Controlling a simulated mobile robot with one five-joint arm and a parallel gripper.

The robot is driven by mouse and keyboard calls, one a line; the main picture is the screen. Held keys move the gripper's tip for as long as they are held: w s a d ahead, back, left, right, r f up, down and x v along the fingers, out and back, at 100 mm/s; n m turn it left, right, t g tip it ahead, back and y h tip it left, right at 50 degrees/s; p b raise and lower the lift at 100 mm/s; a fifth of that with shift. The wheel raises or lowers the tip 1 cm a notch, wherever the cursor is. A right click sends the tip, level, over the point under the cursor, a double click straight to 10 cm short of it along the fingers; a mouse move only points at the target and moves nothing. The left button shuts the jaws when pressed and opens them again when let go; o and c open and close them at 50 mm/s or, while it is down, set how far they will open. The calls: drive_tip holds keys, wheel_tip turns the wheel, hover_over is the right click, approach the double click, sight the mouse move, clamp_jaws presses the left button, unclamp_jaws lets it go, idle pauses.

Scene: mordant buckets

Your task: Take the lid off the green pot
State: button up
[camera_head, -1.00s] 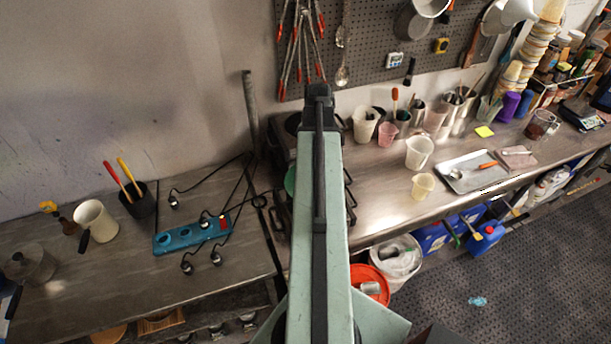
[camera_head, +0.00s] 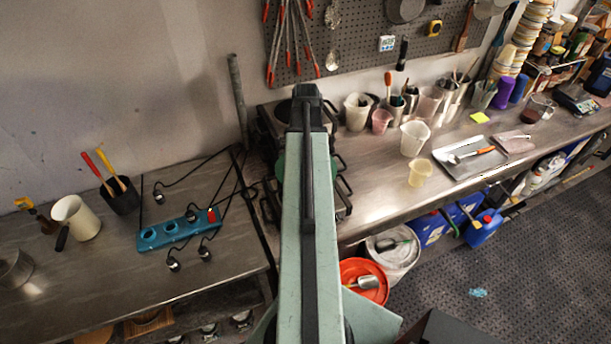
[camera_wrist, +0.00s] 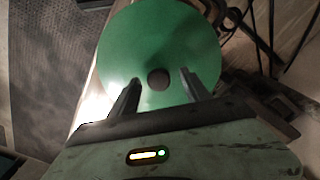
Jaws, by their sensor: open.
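My gripper (camera_wrist: 160,77) is open, with one dark finger on either side of the knob in the picture. I cannot tell how far the fingertips are above the lid. In the head view, only slivers of green from the pot or its lid (camera_head: 280,168) show beside my arm, over the black stove. My arm hides the rest, and the pot's body cannot be made out.
The black stove (camera_head: 343,180) has raised grates around the pot. White and yellow beakers (camera_head: 420,172) stand to the right. Floor buckets stand below.

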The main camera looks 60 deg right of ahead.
drive_tip(key=shift+r, duration=0.1)
clamp_jaws()
idle(1.3)
